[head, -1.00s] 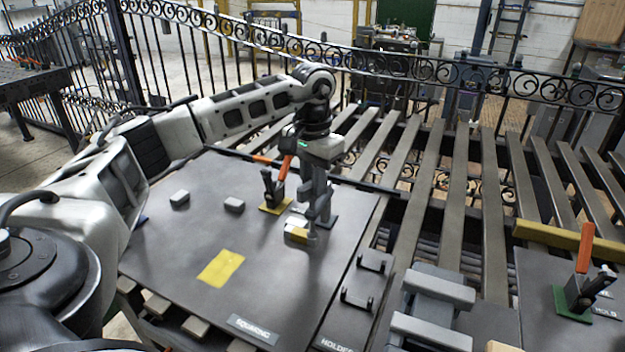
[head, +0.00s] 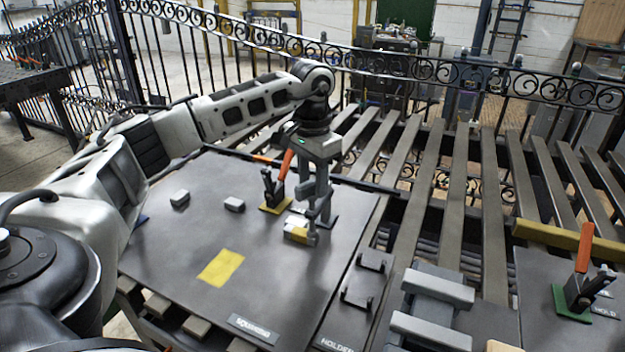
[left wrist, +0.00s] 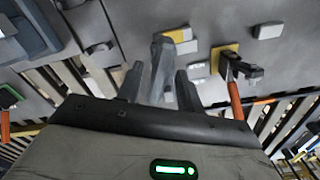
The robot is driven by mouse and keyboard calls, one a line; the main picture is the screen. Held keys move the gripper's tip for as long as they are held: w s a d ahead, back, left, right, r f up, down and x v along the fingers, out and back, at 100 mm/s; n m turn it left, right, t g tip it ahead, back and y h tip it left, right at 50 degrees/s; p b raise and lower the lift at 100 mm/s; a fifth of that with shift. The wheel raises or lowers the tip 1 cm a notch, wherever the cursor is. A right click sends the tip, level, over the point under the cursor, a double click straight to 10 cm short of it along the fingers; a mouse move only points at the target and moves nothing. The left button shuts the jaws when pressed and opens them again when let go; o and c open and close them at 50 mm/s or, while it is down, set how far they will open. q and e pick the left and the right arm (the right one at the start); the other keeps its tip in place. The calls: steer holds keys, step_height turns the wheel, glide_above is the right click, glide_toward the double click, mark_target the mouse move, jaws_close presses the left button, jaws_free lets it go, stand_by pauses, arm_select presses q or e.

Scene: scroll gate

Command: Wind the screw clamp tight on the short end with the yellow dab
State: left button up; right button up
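The grey screw clamp (head: 312,238) stands upright near the far right corner of the dark plate (head: 175,255), against a small pale block with a yellow dab (head: 297,231). My left gripper (head: 318,195) points down over the clamp's top. In the left wrist view its two fingers (left wrist: 160,88) stand apart on either side of a grey upright part, which hides much of the clamp. Whether they press on that part I cannot tell. The block (left wrist: 180,38) shows just beyond the fingers. My right gripper is not in view.
An orange-handled clamp on a yellow base (head: 274,190) stands close left of my left gripper. Two small grey blocks (head: 180,198) (head: 234,204) and a yellow patch (head: 220,267) lie on the plate. Another orange-handled clamp on a green base (head: 580,290) is at far right.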

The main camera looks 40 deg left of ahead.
mark_target(312, 180)
arm_select(q)
steer(key=shift+f, duration=0.1)
steer(key=shift+r, duration=0.5)
step_height(312, 180, up, 15)
steer(key=shift+p, duration=0.3)
steer(key=shift+s, duration=0.1)
